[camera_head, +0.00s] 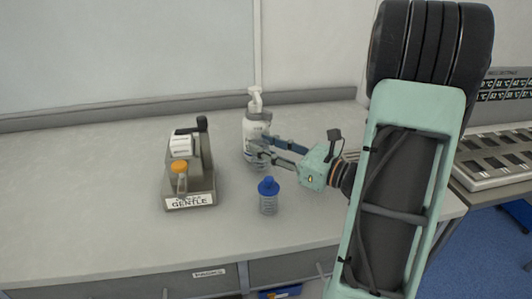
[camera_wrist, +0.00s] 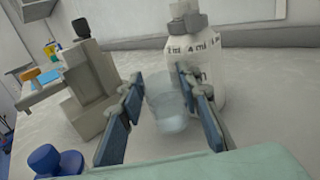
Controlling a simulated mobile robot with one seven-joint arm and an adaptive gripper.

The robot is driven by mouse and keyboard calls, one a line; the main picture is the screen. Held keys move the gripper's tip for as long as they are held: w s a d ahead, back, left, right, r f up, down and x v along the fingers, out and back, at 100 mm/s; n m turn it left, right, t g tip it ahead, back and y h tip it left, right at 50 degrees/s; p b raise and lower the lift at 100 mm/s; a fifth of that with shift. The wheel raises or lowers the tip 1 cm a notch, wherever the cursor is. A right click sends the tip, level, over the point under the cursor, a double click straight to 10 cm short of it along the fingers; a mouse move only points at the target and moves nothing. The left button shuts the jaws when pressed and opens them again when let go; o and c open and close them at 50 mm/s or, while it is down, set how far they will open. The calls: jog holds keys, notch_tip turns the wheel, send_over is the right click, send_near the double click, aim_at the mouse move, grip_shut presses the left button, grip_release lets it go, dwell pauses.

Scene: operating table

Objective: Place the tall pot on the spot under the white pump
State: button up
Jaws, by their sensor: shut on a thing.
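A clear, see-through pot (camera_wrist: 166,108) stands upright between my two blue-grey fingers in the wrist view. My gripper (camera_wrist: 160,80) is shut on it. In the head view the gripper (camera_head: 257,150) reaches in from the right, and the pot hardly shows there. The white pump bottle (camera_head: 252,128) stands just behind the fingertips. In the wrist view the pump bottle (camera_wrist: 209,75) is behind the pot and to its right. I cannot tell whether the pot's base touches the table or where the spot lies.
A grey device (camera_head: 190,172) with an orange knob and a "GENTLE" label stands left. A blue-capped bottle (camera_head: 268,197) stands in front of my gripper. A grey rack (camera_head: 497,157) is at the far right. The front left of the table (camera_head: 90,220) is clear.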

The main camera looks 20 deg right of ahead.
jog(key=shift+f, duration=0.85)
jog(key=shift+f, duration=0.2)
jog(key=o, duration=1.3)
jog(key=shift+r, duration=0.1)
jog(key=shift+d+r, duration=0.1)
jog(key=shift+r, duration=0.05)
jog(key=v, duration=1.2)
